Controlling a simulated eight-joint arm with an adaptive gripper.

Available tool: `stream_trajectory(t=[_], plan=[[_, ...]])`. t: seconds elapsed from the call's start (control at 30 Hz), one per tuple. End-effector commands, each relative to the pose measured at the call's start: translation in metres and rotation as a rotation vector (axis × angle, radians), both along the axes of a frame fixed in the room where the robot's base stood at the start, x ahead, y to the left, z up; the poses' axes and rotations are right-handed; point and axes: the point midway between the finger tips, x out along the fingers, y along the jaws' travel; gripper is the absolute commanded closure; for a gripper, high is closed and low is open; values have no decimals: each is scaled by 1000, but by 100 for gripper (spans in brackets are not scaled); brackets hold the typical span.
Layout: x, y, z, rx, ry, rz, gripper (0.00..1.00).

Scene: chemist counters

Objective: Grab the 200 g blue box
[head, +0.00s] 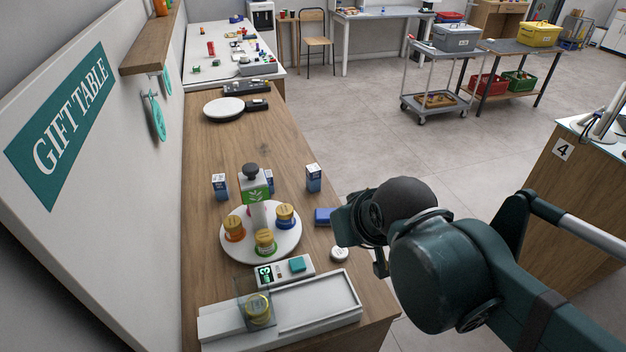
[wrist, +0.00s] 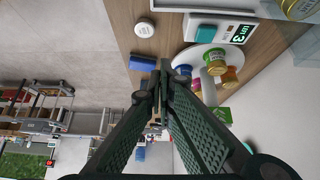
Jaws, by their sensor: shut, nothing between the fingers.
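Small boxes with blue and white faces stand on the wooden counter in the head view: one at left (head: 219,186), one at right (head: 313,178), and one (head: 268,180) partly hidden behind the turntable's centre. A plain blue box-like item (head: 324,216) lies near the counter's right edge; it also shows in the wrist view (wrist: 142,63), just left of my fingertips. The weight labels are too small to read. My gripper (wrist: 160,66) is shut and empty, its fingertips together. In the head view it hangs beyond the counter's right edge, partly hidden by my wrist.
A white puck (head: 339,254) lies near the edge. A scale with a teal button (head: 298,264) and a white tray (head: 318,304) sit in front. Bare wood (head: 235,140) lies behind the boxes.

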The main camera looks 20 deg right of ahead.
Motion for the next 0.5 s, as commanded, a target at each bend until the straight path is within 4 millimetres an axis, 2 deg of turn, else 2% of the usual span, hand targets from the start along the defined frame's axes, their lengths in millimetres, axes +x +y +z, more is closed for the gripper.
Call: stream_trajectory(t=[0.23, 0.5], plan=[[0, 0, 0, 0, 0, 0, 100], [0, 0, 0, 0, 0, 0, 66]])
